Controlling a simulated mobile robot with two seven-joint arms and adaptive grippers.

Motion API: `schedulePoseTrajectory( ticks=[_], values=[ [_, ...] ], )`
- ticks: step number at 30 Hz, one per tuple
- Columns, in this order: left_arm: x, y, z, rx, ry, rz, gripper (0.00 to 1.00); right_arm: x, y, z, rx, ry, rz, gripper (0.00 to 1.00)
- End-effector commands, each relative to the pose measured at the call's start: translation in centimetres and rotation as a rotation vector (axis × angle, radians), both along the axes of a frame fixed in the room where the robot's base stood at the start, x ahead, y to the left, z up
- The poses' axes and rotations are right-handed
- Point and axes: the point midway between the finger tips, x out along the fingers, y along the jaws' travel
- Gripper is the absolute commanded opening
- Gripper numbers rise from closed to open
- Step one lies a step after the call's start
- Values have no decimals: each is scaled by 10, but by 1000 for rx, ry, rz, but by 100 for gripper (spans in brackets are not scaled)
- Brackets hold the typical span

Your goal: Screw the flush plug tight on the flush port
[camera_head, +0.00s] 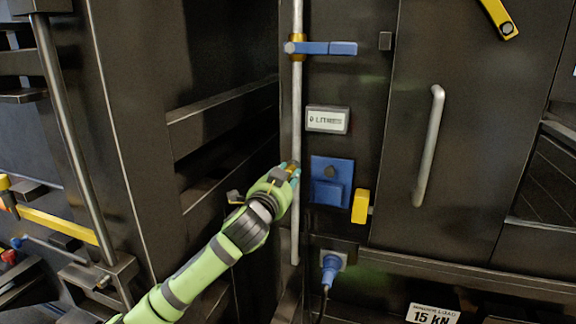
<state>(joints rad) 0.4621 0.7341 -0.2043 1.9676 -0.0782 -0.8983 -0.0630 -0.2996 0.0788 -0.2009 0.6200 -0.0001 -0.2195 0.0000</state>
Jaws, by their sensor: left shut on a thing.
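My left gripper (291,172) reaches in from the lower left on its green arm. It is shut on a small brass-coloured piece (292,165), seemingly the flush plug, at the vertical grey pipe (297,120). Only a bit of the piece shows between the fingers. The flush port is hidden behind the gripper, so I cannot tell how the plug sits on it. My right gripper is not in view.
A blue lever valve (325,48) sits higher on the pipe. To the right are a small display (327,120), a blue box (331,182), a yellow handle (360,206) and a blue plug with cable (331,266). A door handle (429,145) stands out farther right.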

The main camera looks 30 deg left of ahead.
Motion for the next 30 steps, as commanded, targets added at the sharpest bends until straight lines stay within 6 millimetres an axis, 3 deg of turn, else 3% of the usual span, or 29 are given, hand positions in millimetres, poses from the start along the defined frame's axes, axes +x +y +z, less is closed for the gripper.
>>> schedulePoseTrajectory(
  ticks=[13,22,30],
  values=[
    [0,1,2,63,13,1,0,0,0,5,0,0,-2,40],
    [0,1,3,338,82,1,0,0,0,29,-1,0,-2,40],
    [0,0,0,485,115,1,0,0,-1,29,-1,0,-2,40]
  ],
)
